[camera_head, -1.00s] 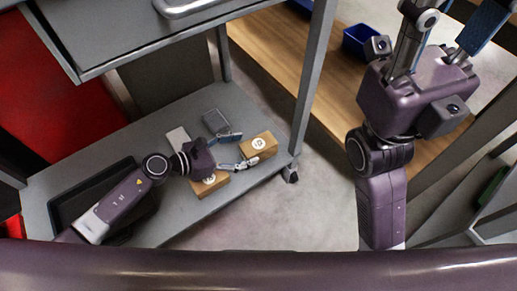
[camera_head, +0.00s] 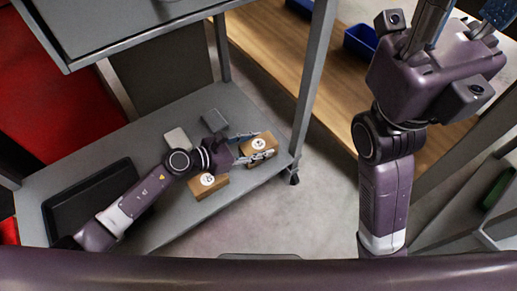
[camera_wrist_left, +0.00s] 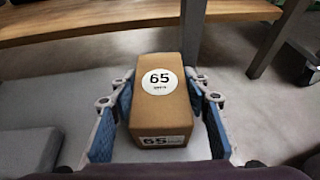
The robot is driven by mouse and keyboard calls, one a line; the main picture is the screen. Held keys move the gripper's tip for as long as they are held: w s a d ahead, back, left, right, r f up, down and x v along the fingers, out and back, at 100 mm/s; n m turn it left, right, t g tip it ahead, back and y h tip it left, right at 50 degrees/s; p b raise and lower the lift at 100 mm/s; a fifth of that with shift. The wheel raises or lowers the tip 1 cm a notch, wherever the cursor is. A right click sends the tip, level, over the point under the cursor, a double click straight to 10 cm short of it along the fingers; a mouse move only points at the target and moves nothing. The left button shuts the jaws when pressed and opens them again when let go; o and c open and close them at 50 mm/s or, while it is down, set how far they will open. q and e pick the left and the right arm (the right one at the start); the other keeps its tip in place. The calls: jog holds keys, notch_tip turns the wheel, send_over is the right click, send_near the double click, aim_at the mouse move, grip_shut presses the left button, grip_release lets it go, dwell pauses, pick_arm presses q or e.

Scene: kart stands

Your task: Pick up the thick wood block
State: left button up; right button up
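A brown wood block (camera_head: 268,143) with a round white label lies on the grey shelf near its right end. In the left wrist view the block (camera_wrist_left: 162,118) reads "65". My left gripper (camera_head: 257,146) is open around it, with one blue-padded finger on each side. In the left wrist view a small gap shows at the right finger; contact at the left one is unclear. A second brown block (camera_head: 197,190) with a white label lies on the shelf beside my left gripper. I cannot tell which block is thicker. My right gripper (camera_head: 466,20) is raised at the top right, fingers spread, tips cut off.
Two grey blocks (camera_head: 214,121) (camera_head: 178,139) and a black tray (camera_head: 92,200) are on the grey shelf (camera_head: 150,232). A cart post (camera_head: 312,85) rises beside the held-around block. A blue bin (camera_head: 360,41) stands on a wooden shelf (camera_head: 275,60) behind.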

pick_arm(q)
jog(key=c, duration=0.5)
jog(key=shift+r, duration=0.15)
